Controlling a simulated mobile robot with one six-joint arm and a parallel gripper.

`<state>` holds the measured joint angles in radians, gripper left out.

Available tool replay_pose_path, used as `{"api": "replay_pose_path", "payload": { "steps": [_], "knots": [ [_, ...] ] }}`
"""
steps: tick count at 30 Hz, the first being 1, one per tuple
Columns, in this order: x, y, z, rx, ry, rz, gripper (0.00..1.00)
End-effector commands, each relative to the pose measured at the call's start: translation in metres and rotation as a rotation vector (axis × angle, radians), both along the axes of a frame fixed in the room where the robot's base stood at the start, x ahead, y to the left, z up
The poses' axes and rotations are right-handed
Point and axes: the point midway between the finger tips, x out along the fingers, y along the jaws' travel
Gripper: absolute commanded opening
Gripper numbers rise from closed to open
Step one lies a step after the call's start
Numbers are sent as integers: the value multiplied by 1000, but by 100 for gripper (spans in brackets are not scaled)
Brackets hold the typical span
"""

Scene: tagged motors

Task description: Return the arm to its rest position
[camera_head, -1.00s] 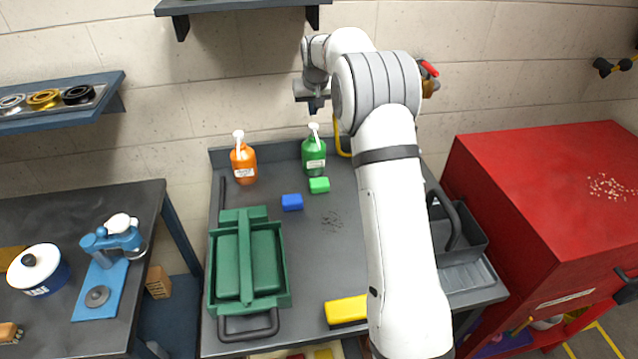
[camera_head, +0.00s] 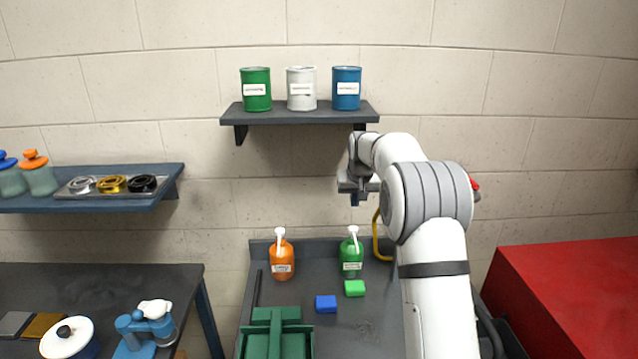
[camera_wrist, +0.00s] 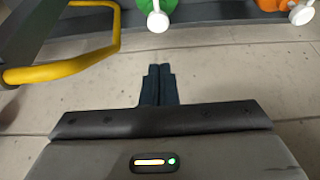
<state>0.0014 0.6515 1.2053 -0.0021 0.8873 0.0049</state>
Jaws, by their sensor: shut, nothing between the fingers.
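My arm stands at the right of the head view, its upper part raised and bent over the back of the grey bench. My gripper (camera_head: 357,197) hangs at its end, in front of the wall and below the shelf. In the wrist view my gripper's fingers (camera_wrist: 158,85) are together, with nothing between them. The green bottle (camera_head: 351,256) stands on the bench below the gripper, apart from it. The orange bottle (camera_head: 282,258) stands to its left.
A shelf (camera_head: 300,116) with three cans is above. A blue block (camera_head: 326,303), a green block (camera_head: 354,288) and a green carrier (camera_head: 275,340) are on the bench. A yellow handle (camera_head: 377,238) is near the arm. A red cabinet (camera_head: 570,290) stands right.

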Motion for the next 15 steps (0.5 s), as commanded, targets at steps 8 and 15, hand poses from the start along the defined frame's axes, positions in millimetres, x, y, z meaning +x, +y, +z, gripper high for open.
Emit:
{"api": "replay_pose_path", "payload": {
  "steps": [8,15],
  "knots": [
    [-88,1,49,-1,13,3,0],
    [-199,1,73,-2,35,6,0]
  ]
}}
